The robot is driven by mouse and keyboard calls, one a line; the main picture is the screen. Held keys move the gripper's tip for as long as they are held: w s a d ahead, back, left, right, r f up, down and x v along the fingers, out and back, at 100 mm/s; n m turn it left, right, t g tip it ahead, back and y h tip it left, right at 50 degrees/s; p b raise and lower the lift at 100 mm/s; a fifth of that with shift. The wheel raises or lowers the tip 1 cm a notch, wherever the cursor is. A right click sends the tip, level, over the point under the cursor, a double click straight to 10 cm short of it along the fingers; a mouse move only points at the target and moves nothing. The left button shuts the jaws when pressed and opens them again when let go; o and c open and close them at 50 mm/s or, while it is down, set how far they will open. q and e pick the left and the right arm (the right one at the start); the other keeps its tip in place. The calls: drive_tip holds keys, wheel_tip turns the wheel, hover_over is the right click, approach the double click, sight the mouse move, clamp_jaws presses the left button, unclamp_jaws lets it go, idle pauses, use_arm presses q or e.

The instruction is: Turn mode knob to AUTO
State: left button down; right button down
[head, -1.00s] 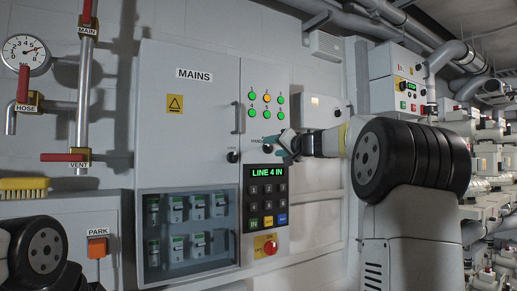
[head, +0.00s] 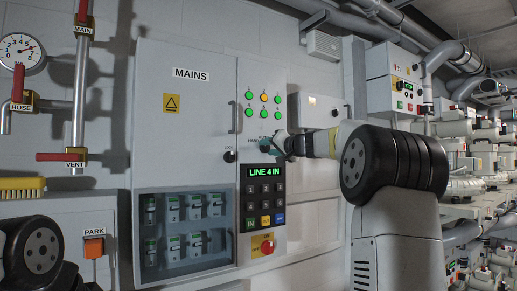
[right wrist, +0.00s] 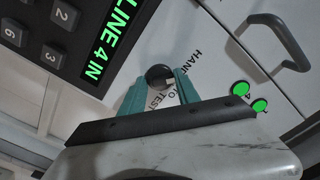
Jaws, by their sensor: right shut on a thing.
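The mode knob (right wrist: 158,76) is a dark round knob on the mains panel. In the right wrist view it sits between the two teal fingers of my right gripper (right wrist: 160,88), which is shut on it. Printed words beside it read HAND, TEST and a part-hidden word ending in TO; the fingers cover some of the lettering. I cannot tell clearly where the knob points. In the head view my right gripper (head: 270,147) reaches the panel from the right and hides most of the knob. My left gripper is out of view.
A keypad with a display (head: 265,172) reading LINE 4 IN lies just below the knob. Indicator lamps (head: 263,97), green with one yellow, are above. Another dark knob (head: 230,156) is to the left. A red knob (head: 267,247) sits on yellow below the keypad.

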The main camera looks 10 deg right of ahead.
drive_tip(key=shift+s+a+r, duration=0.15)
drive_tip(key=shift+a+r, duration=0.1)
drive_tip(key=shift+r, duration=0.05)
drive_tip(key=m, duration=0.9)
drive_tip(key=shift+d+r, duration=0.1)
drive_tip(key=shift+r, duration=0.25)
drive_tip(key=shift+m, duration=0.4)
drive_tip(key=c, duration=1.1)
unclamp_jaws()
drive_tip(key=shift+f, duration=0.15)
drive_tip(key=shift+d+f, duration=0.15)
drive_tip(key=shift+f, duration=0.05)
